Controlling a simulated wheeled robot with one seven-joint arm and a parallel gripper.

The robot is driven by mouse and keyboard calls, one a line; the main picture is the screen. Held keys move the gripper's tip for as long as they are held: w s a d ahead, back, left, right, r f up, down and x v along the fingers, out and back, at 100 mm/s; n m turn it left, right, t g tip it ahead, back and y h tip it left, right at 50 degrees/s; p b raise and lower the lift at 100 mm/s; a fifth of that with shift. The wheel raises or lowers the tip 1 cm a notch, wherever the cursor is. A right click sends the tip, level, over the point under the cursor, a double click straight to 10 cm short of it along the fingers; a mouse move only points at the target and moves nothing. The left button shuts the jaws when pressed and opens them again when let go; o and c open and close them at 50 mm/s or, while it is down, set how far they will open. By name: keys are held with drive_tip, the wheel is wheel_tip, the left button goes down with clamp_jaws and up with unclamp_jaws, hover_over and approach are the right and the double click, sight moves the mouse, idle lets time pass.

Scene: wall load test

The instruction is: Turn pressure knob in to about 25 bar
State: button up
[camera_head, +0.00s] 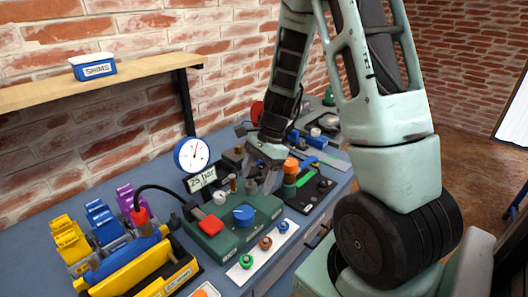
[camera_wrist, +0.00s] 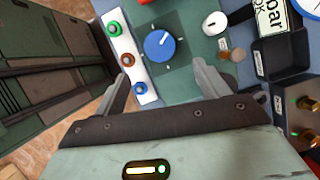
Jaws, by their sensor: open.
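The blue pressure knob (camera_head: 243,214) sits on top of a green box (camera_head: 222,240). In the wrist view the knob (camera_wrist: 159,46) has a white pointer line and lies a little ahead of my fingertips, roughly between their lines. My gripper (camera_head: 260,184) is open and empty above the box in the head view; in the wrist view its two fingers (camera_wrist: 160,76) are spread apart, not touching the knob. A round blue-rimmed gauge (camera_head: 192,154) stands behind the box; its reading is too small to tell. A sign reading "25 bar" (camera_head: 203,179) stands below it.
A white strip (camera_head: 262,247) with green, orange and blue buttons lies in front of the box. A red part (camera_head: 211,225) and a white knob (camera_head: 219,198) are on the box. Yellow, blue and purple bins (camera_head: 102,223) are at left. A shelf (camera_head: 90,85) hangs above.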

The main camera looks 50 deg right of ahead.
drive_tip(key=v, duration=0.7)
idle(1.4)
